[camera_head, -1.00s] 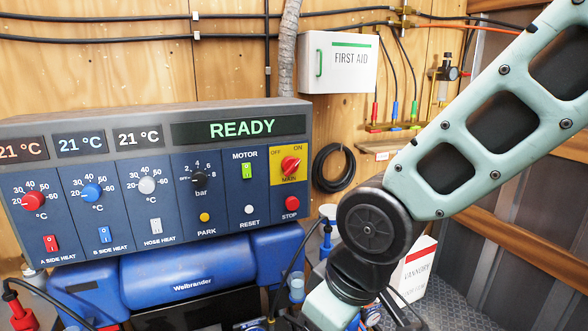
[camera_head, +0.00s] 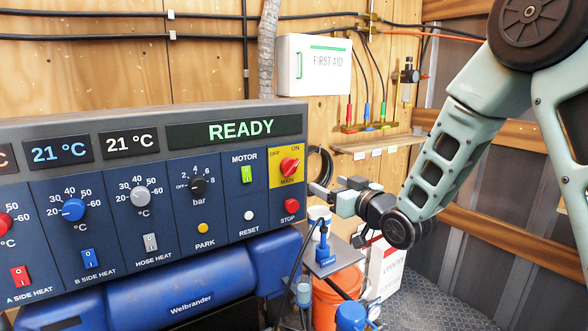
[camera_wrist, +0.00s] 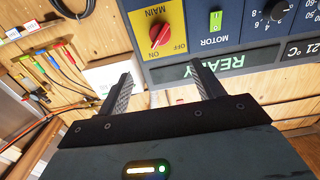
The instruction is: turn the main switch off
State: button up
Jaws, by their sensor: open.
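The main switch (camera_head: 289,168) is a red rotary knob on a yellow plate marked OFF and ON, at the upper right of the blue control panel (camera_head: 222,215). Its handle appears tilted toward ON. In the wrist view the main switch (camera_wrist: 160,34) shows upside down, beyond the fingertips and roughly between them. My gripper (camera_head: 320,192) is just right of the panel's right edge in the head view. In the wrist view my gripper (camera_wrist: 164,78) is open, with nothing between its fingers and apart from the knob.
The red stop button (camera_head: 291,205) sits below the main switch, and the green motor switch (camera_head: 247,174) is left of it. The display (camera_head: 240,129) reads READY. A first aid box (camera_head: 313,65) hangs behind. An orange bucket (camera_head: 335,297) and a blue-topped pump stand below.

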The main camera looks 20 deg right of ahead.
aim_at(294, 167)
jog(key=p+x, duration=0.5)
jog(key=x, duration=1.1)
jog(key=shift+w+a+p, duration=0.1)
jog(key=shift+w+p, duration=0.2)
jog(key=shift+p, duration=0.1)
jog(key=shift+f, duration=0.1)
jog(key=c, duration=1)
